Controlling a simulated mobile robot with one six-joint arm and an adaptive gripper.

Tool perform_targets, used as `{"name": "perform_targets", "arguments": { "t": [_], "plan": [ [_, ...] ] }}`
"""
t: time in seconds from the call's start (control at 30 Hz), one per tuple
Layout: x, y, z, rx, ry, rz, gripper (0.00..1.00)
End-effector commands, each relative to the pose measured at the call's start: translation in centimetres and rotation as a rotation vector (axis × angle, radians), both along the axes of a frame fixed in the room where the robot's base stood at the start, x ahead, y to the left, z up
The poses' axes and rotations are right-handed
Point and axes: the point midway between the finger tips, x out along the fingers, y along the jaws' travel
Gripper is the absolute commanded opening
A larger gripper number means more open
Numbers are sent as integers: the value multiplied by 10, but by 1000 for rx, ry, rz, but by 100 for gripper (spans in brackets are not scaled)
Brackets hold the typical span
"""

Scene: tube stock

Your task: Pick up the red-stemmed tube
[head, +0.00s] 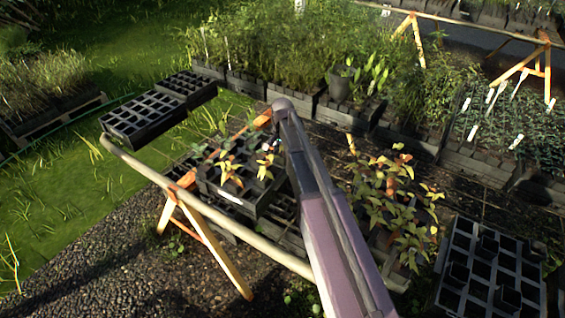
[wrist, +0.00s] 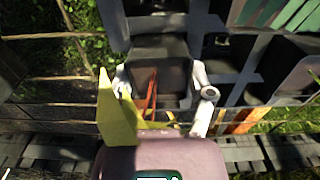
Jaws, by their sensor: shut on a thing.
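In the wrist view, the two pale fingers of my gripper (wrist: 162,82) are on either side of a square black tube (wrist: 160,48) and shut on it. Red stems (wrist: 151,92) rise inside the tube's opening, and a yellow-green leaf (wrist: 110,118) sticks up in front of the left finger. In the head view, my gripper (head: 270,146) is small and partly hidden by my arm, over the black tray (head: 243,203) on the wooden trestle. Plants with yellow-orange leaves (head: 231,172) show at that tray. I cannot tell whether the tube is clear of its cell.
Leafy plants (head: 395,195) stand right of my arm, and another cell tray (head: 485,270) is at the lower right. Dense potted rows line the back. Grass lies open at left.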

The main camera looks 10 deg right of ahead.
Motion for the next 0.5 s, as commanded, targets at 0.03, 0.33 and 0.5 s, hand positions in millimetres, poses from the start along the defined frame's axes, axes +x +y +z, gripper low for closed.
{"name": "perform_targets", "arguments": {
  "t": [0.03, 0.33, 0.5],
  "plan": [
    [0, 1, 0, 1, 0, 0, 8],
    [0, 1, 4, 1, 0, 0, 8],
    [0, 0, 13, 1, 0, 0, 8]
  ]
}}
